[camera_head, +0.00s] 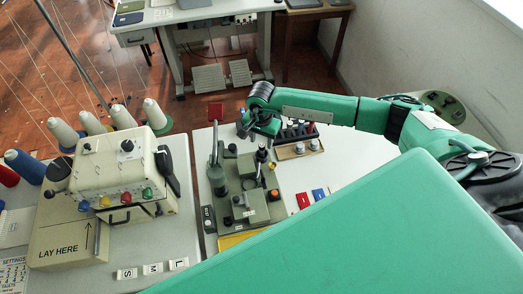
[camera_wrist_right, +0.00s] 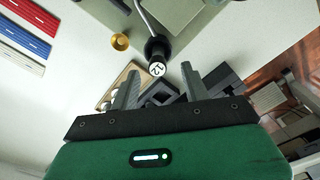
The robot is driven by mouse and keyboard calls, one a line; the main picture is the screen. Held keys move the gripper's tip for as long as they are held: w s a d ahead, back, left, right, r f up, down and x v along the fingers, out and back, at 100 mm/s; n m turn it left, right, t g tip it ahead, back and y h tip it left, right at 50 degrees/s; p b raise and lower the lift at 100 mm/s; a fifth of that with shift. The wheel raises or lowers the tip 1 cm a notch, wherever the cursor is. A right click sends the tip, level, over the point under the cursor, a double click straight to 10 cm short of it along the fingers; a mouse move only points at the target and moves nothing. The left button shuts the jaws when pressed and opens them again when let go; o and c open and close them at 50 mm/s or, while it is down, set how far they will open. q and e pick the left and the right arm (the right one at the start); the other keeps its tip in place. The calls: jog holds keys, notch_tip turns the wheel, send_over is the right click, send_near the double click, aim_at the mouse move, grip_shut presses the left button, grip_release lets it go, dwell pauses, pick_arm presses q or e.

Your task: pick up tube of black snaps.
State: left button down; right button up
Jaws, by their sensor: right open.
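A small rack (camera_head: 284,151) stands on the white table to the right of the green machine in the head view, with several dark tubes (camera_head: 291,132) and a red-topped one. I cannot tell which tube holds the black snaps. My right gripper (camera_head: 243,131) is above the back of the green machine, left of the rack, apart from the tubes. In the right wrist view its two fingers (camera_wrist_right: 159,82) stand apart, with nothing clearly held. A wooden tray edge (camera_wrist_right: 117,81) and dark blocky shapes show behind them, partly hidden. My left gripper is not in view.
Coloured tags (camera_head: 303,200) lie right of the machine. A cream control box (camera_head: 115,165) and thread cones (camera_head: 122,117) stand at the left. White table is bare right of the rack.

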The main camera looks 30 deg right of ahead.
aim_at(262, 145)
jog(key=shift+s+f, duration=0.1)
jog(key=shift+f, duration=0.05)
notch_tip(262, 145, down, 4)
jog(key=p, duration=0.3)
jog(key=shift+s+a, duration=0.1)
jog(key=shift+f, duration=0.5)
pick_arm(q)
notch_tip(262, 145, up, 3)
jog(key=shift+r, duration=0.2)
pick_arm(e)
jog(key=shift+c, duration=0.5)
grip_shut()
